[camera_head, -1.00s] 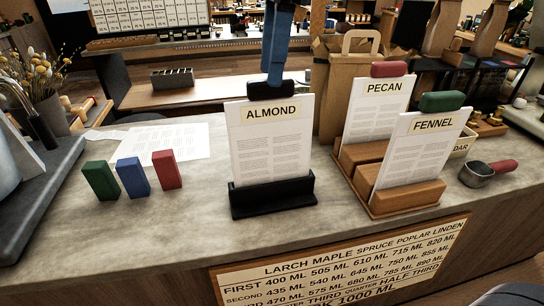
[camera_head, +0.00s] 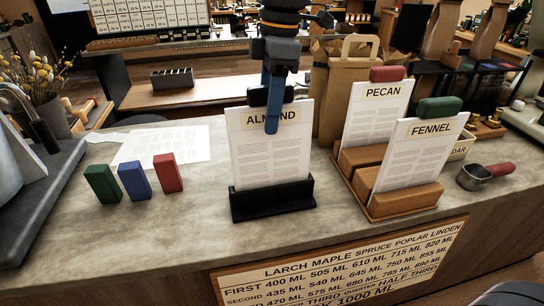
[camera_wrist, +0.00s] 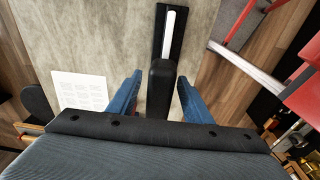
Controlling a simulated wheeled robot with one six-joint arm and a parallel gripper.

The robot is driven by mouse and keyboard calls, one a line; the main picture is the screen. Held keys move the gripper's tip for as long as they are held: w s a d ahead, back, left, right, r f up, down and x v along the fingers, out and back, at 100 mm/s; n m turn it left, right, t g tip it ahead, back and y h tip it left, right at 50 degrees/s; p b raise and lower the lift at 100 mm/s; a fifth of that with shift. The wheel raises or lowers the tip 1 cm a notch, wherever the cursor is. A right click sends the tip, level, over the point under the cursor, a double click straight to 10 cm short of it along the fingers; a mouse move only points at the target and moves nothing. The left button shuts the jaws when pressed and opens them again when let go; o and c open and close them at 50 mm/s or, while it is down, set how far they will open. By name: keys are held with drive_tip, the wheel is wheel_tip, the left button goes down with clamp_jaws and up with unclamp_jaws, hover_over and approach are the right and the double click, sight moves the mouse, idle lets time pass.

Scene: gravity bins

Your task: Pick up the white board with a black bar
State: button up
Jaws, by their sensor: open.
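The white board (camera_head: 270,150) labelled ALMOND stands upright, leaning slightly back, in a black stand (camera_head: 272,199) on the counter. Its black bar (camera_head: 257,97) runs along the top edge. In the wrist view the bar (camera_wrist: 161,88) lies between my two blue fingers, with a gap on each side, and the board's white edge (camera_wrist: 169,35) shows beyond it. My gripper (camera_wrist: 160,78) is open and empty. In the head view one finger of my gripper (camera_head: 272,120) hangs in front of the bar and covers part of the label. The other finger is hidden there.
The PECAN board (camera_head: 375,112) and FENNEL board (camera_head: 415,155) stand close on the right in a wooden holder (camera_head: 405,198). A paper bag (camera_head: 328,100) is behind.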

clamp_jaws()
drive_tip(key=shift+r, duration=0.1)
wheel_tip(320, 180, up, 9)
drive_tip(key=shift+w+r+b, duration=0.1)
drive_tip(key=shift+r+b, duration=0.05)
drive_tip(key=shift+b, duration=0.85)
drive_tip(key=shift+r, duration=0.6)
drive_tip(key=shift+r+p, duration=0.7)
drive_tip(key=shift+p, duration=0.25)
drive_tip(key=shift+f+b, duration=0.45)
drive_tip(key=shift+f, duration=0.45)
